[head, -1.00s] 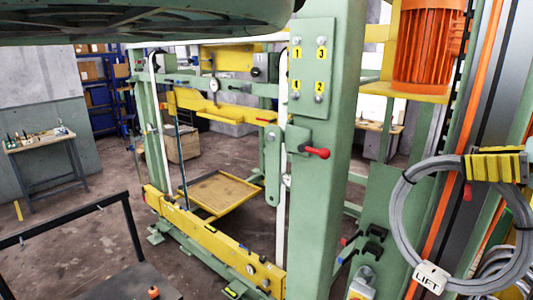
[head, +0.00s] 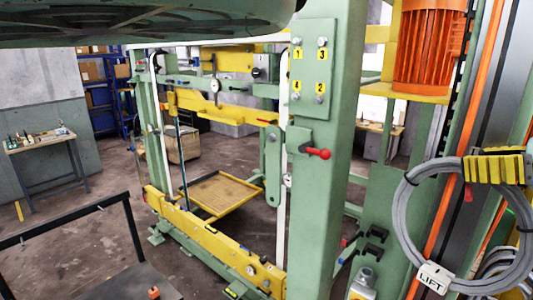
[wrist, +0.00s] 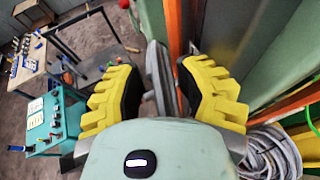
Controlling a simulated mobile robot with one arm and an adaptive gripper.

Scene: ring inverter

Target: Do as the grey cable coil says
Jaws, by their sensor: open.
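A grey cable coil (head: 402,232) hangs upright at the right of the head view. A white tag (head: 434,279) at its lower left reads "LIFT". My gripper (head: 494,168), with yellow ridged fingers, is at the coil's top and points left. In the wrist view its two black-padded fingers (wrist: 165,92) are apart, so it is open. A grey curved piece (wrist: 158,75) shows between them, apparently the coil seen edge-on. I cannot tell whether the fingers touch it or what holds the coil up.
Another grey cable bundle (head: 505,268) lies lower right. A green post (head: 322,210) carries a plate numbered 1 to 4 and a red-knobbed lever (head: 318,153). An orange motor (head: 428,45) stands above. A yellow-edged platform (head: 222,192) sits low in the frame. A dark railing (head: 70,218) is front left.

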